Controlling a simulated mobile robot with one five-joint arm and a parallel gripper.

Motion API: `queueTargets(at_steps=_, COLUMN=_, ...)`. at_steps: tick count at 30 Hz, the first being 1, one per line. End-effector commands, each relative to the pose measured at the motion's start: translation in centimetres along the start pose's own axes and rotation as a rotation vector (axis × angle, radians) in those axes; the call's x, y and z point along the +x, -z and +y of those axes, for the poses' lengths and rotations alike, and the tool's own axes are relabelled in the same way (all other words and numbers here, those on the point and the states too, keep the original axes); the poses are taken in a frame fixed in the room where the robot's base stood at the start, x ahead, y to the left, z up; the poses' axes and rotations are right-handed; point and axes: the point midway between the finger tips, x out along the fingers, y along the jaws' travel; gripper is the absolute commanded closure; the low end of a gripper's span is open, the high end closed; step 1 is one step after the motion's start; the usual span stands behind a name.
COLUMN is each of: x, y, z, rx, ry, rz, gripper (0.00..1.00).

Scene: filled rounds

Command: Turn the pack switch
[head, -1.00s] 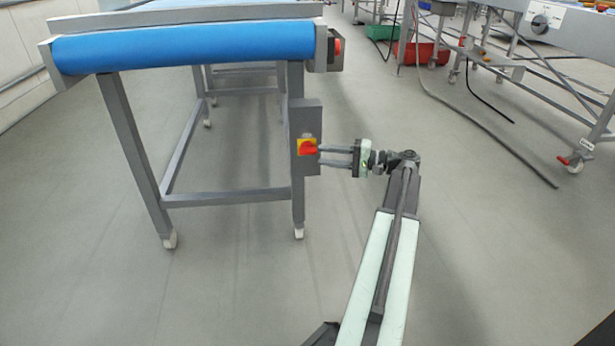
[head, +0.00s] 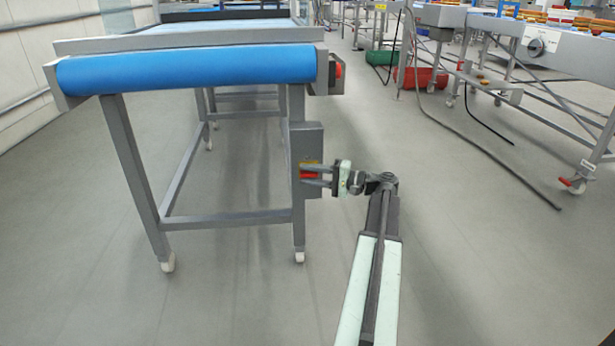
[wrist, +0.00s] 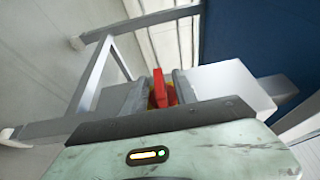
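The pack switch has a red handle (head: 307,175) on a yellow plate (head: 311,162). It is on a grey box (head: 306,140) on the conveyor's right front leg. In the head view my gripper (head: 314,174) reaches it from the right, its fingers partly covering the plate. In the wrist view the red handle (wrist: 159,88) stands between the two grey fingers of my gripper (wrist: 160,95), with yellow showing beside it. The fingers are open on either side of the handle. I see no clear contact. The handle's lower end is hidden behind my gripper body.
The conveyor with a blue belt (head: 190,70) stands above and left of the switch. A red button (head: 339,71) is at its upper right corner. Another machine frame (head: 535,45) stands at the right, with a cable on the floor.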

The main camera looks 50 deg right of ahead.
Motion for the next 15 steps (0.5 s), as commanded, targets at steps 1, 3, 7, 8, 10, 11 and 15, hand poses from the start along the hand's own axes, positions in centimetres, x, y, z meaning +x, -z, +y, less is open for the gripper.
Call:
queueTargets(at_steps=1, x=0.0, y=0.0, z=0.0, rx=0.0, ry=0.0, rz=0.0, gripper=0.66)
queueTargets(at_steps=3, x=0.0, y=0.0, z=0.0, rx=0.0, ry=0.0, rz=0.0, gripper=0.78)
queueTargets(at_steps=7, x=-0.1, y=0.0, z=0.0, rx=0.0, ry=0.0, rz=0.001, gripper=1.0)
queueTargets(at_steps=8, x=-0.1, y=0.1, z=0.0, rx=0.0, ry=0.0, rz=0.002, gripper=1.0)
queueTargets(at_steps=10, x=-0.1, y=0.1, z=0.0, rx=0.0, ry=0.0, rz=0.002, gripper=1.0)
queueTargets(at_steps=11, x=0.2, y=-1.3, z=0.0, rx=0.0, ry=0.0, rz=0.007, gripper=1.0)
queueTargets(at_steps=15, x=-0.1, y=-0.2, z=-0.2, rx=-0.005, ry=-0.011, rz=0.001, gripper=1.0)
